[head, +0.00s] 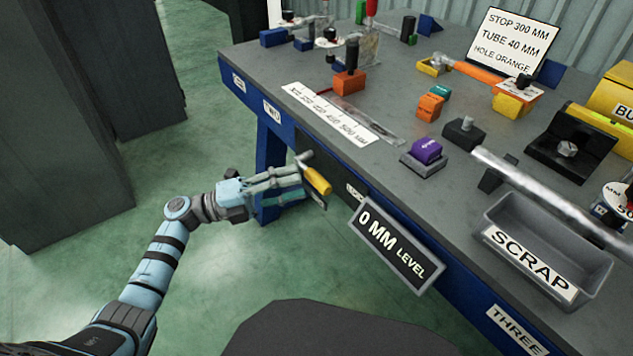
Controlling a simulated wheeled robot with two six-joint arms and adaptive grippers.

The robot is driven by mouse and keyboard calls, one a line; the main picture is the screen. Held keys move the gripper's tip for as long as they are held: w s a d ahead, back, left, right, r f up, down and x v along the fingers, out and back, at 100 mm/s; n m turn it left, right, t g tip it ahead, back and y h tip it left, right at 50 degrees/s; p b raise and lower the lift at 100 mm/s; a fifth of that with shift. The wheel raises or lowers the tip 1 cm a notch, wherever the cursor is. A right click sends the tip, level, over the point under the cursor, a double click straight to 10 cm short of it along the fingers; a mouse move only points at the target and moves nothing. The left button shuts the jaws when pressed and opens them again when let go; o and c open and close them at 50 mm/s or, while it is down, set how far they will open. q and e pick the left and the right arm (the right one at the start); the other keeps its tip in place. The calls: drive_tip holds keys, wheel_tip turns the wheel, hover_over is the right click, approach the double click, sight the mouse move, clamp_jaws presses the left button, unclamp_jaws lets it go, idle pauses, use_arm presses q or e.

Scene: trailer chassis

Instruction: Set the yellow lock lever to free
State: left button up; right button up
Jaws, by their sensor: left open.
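The yellow lock lever (317,181) sticks out from the front edge of the workbench, tilted down to the right. A small, partly hidden label (355,192) is on the bench front just right of it. My left gripper (314,178) reaches in from the left with its fingers open. The lever's yellow grip lies at the fingertips, with one tip above it and one below. I cannot tell whether the fingers touch it. My right gripper is not in view.
The grey workbench (385,185) has a hanging sign reading 0 MM LEVEL (392,244) right of the lever. A SCRAP tray (585,283), a purple block (427,151) and a ruler strip (330,113) are on top. Green floor (215,290) is free left of the bench.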

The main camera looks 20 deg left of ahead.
sight(317, 179)
use_arm(q)
drive_tip(key=x, duration=0.6)
drive_tip(key=shift+a, duration=0.1)
drive_tip(key=shift+c, duration=0.6)
clamp_jaws()
